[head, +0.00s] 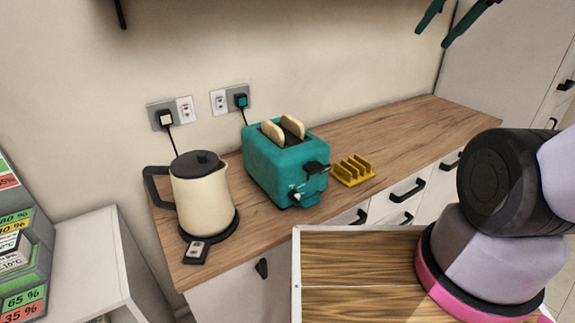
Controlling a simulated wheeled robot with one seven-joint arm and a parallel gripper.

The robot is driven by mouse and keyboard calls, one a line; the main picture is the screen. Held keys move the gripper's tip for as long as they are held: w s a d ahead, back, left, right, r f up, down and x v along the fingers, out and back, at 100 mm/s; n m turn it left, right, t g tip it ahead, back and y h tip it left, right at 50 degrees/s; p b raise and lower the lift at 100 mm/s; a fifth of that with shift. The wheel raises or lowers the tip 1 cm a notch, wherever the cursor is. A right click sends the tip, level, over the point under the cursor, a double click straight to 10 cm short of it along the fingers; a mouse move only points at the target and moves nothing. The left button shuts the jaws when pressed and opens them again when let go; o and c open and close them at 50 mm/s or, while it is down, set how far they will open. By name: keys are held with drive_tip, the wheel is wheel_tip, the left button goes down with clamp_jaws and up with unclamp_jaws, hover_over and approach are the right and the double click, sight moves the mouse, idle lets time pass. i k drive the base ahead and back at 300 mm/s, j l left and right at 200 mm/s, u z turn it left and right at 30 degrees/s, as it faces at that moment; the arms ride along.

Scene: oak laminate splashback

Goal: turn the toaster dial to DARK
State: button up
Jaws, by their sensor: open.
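The teal toaster (268,172) stands on the wooden counter, with two slices of bread (272,132) showing in its slots. Its front faces right and toward me. A black lever (317,168) sticks out of the front. A small pale dial (296,197) sits low on the front, left of the lever. Its markings are too small to read, so I cannot tell its setting. My gripper (431,38) shows only as two teal fingers at the top right edge. They are apart and empty, far from the toaster. The rest of it is out of view.
A cream kettle (201,195) on its black base stands left of the toaster. A yellow rack (353,170) stands close on its right. A small dark-and-white item (196,251) lies at the counter's front edge. Counter (430,128) right of the rack is clear. Wall sockets (231,100) hold plugs.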

sight(293, 196)
drive_tip(key=k+j, duration=0.9)
drive_tip(key=k+j+z, duration=0.05)
